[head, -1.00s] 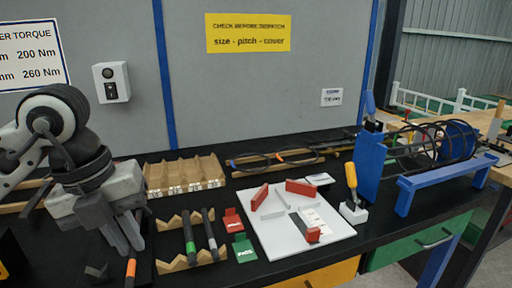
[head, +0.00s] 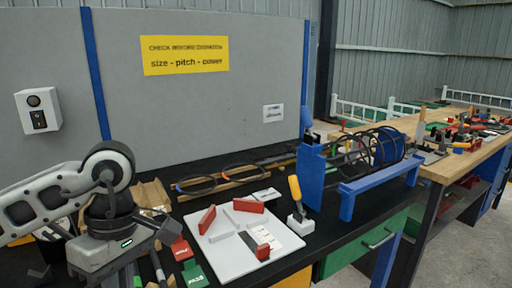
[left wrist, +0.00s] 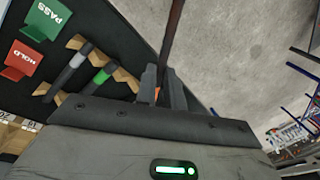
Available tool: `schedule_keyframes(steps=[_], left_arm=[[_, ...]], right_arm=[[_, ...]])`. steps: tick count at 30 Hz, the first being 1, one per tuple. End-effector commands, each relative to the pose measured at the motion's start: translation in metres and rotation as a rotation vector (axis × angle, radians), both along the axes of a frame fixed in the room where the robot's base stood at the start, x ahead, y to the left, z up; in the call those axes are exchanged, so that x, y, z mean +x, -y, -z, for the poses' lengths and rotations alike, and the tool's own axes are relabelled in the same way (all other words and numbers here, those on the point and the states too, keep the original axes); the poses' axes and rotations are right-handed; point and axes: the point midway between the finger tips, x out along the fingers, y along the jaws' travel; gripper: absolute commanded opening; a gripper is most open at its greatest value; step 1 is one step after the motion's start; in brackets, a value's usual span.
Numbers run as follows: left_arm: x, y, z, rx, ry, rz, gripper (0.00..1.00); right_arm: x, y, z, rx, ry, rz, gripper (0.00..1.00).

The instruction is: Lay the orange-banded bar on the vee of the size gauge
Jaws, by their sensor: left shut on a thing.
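My left gripper (left wrist: 162,90) is shut on the orange-banded bar (left wrist: 172,40); a bit of orange shows between the fingers in the left wrist view. The bar's dark length runs up out of that view, and its other end is hidden. In the head view the gripper is at the lower left and its fingers are partly cut off. The gauge appears to be the white plate (head: 225,262) with red blocks (head: 249,207) and pale strips (head: 246,217) set at an angle. It lies right of the gripper, apart from it. My right gripper is not in view.
A green PASS tag (head: 194,274) and red HOLD tag (head: 181,250) stand between gripper and plate. A wooden rack (left wrist: 128,80) holds a green-banded and a pale-banded bar (left wrist: 68,76). A yellow-handled tool (head: 295,190) and blue stand (head: 312,175) are right of the plate.

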Motion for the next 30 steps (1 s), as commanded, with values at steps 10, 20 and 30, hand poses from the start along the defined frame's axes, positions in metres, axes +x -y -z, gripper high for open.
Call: schedule_keyframes(steps=[10,20,30], left_arm=[[0.01,0.011,0.017,0.002,0.002,0.88,0.0],[0.015,0.013,0.022,0.003,0.002,1.212,0.0],[0.014,0.013,0.024,-0.004,0.0,1.217,0.0]], right_arm=[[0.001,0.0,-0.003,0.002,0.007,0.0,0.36],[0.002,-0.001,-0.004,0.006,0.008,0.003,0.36],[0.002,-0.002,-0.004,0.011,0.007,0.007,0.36]])
